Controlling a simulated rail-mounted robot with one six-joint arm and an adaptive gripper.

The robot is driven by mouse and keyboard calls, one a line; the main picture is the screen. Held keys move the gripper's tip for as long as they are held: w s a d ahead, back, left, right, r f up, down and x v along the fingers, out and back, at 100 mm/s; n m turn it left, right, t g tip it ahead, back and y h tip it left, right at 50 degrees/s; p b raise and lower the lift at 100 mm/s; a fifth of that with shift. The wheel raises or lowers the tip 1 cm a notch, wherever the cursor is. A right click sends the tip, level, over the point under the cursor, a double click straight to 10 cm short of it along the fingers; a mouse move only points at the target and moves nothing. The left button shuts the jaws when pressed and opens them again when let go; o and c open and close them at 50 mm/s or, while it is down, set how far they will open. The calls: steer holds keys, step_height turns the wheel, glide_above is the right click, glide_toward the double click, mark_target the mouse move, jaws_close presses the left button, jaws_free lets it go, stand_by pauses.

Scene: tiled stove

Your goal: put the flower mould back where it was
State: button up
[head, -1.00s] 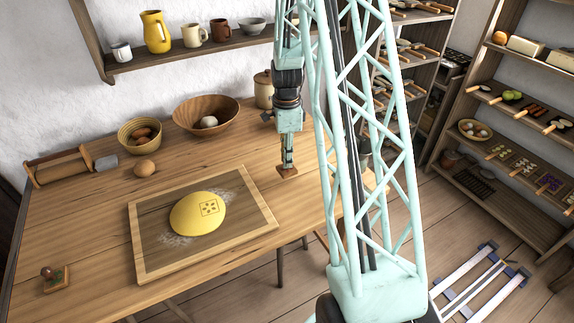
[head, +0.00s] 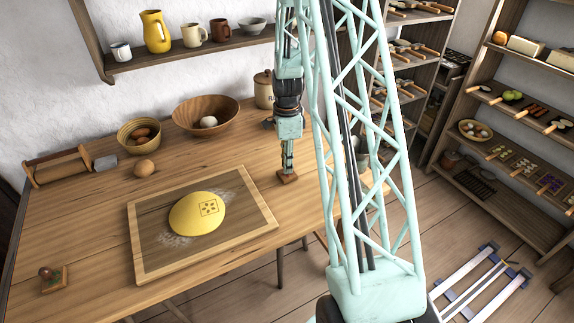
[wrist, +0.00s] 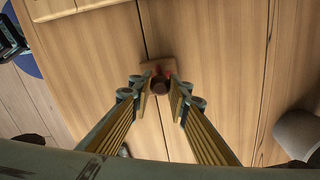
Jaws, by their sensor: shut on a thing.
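My gripper (head: 288,166) points down over the right part of the wooden table. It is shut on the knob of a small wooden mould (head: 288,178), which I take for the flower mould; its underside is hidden. In the wrist view the mould's square base (wrist: 157,66) shows beyond the dark round knob (wrist: 160,86), between the two fingers. The mould is upright, at or just above the tabletop; I cannot tell whether it touches. A yellow dough (head: 197,213) with a square dotted print (head: 209,208) lies on the framed board (head: 155,262).
A second stamp (head: 53,279) stands at the table's front left. Table between board and mould is clear.

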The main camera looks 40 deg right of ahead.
steer(key=shift+f, duration=0.2)
steer(key=o, duration=0.8)
steer(key=shift+r, duration=0.2)
steer(key=shift+r+p, duration=0.9)
steer(key=shift+r, duration=5.1)
steer(key=shift+r, duration=0.1)
